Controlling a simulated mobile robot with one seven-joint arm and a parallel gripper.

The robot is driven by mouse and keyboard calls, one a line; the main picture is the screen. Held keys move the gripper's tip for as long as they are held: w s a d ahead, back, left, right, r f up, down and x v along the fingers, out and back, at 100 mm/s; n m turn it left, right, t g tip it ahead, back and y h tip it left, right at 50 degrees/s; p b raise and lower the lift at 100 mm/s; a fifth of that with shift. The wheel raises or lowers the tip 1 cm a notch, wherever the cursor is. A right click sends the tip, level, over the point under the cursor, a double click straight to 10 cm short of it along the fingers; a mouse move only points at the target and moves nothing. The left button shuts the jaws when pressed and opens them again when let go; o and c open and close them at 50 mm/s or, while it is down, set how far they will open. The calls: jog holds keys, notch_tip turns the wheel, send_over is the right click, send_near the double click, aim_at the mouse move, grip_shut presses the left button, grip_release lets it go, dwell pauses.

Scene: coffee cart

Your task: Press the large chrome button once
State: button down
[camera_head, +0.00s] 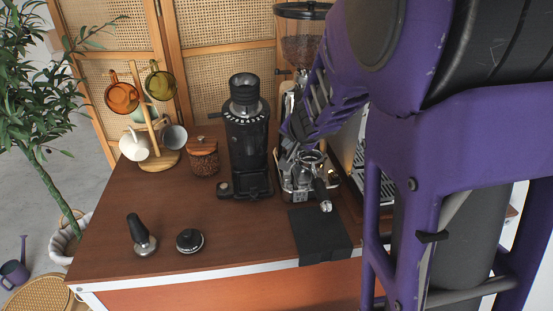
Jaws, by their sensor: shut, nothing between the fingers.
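My purple arm comes in from the right and reaches down to the coffee grinder with the bean hopper (304,45). My gripper (286,150) is at the front of this grinder, just above the portafilter (310,165) resting there. Its fingers are small and partly lost against the grinder, and they hold nothing that I can see. I cannot make out the large chrome button; my arm and hand cover much of the grinder and the machine to its right. Whether my fingertips touch anything cannot be told.
A black grinder (247,140) stands close on the left. A mug tree (165,155), a wooden jar (203,157), a tamper (142,238) and a round black tool (190,241) are on the brown cart top (110,220). A black mat (320,237) lies at the front edge.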

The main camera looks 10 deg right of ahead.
notch_tip(320, 180, down, 8)
jog(key=b, duration=0.6)
dwell(1.9)
jog(key=shift+f, duration=0.45)
jog(key=shift+f+b, duration=0.45)
jog(key=shift+b, duration=0.1)
dwell(0.5)
jog(key=shift+r, duration=0.1)
jog(key=shift+r+p, duration=0.8)
jog(key=shift+p, duration=0.3)
notch_tip(320, 180, up, 5)
jog(key=p, duration=0.5)
